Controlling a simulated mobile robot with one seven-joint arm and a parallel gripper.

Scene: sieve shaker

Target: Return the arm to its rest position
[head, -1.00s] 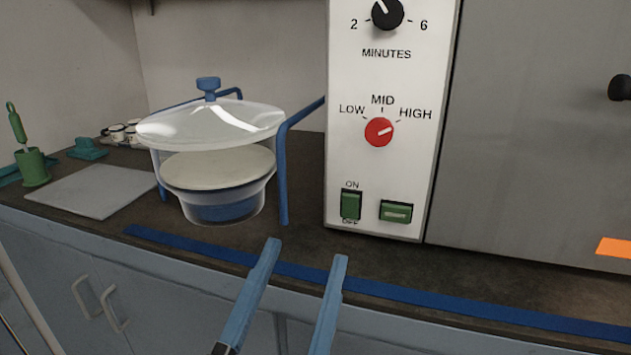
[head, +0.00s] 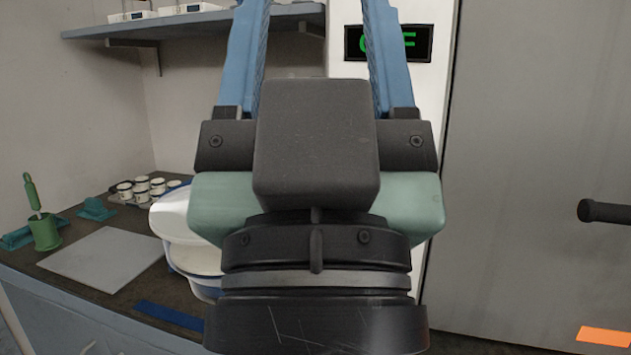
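My gripper (head: 316,40) fills the middle of the head view, raised and pointing up. Its two blue fingers stand wide apart with nothing visible between them; their tips reach the top edge of the picture. A black display (head: 412,42) on the panel shows green letters, partly covered by the right finger. The white lidded vessel (head: 172,212) stands on the counter at left, half hidden behind my gripper.
A grey flat plate (head: 103,258), a green holder with a pestle-like tool (head: 44,232) and several small white cups (head: 140,187) are on the counter at left. A shelf (head: 190,22) hangs above. A grey cabinet front with a black handle (head: 603,211) is at right.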

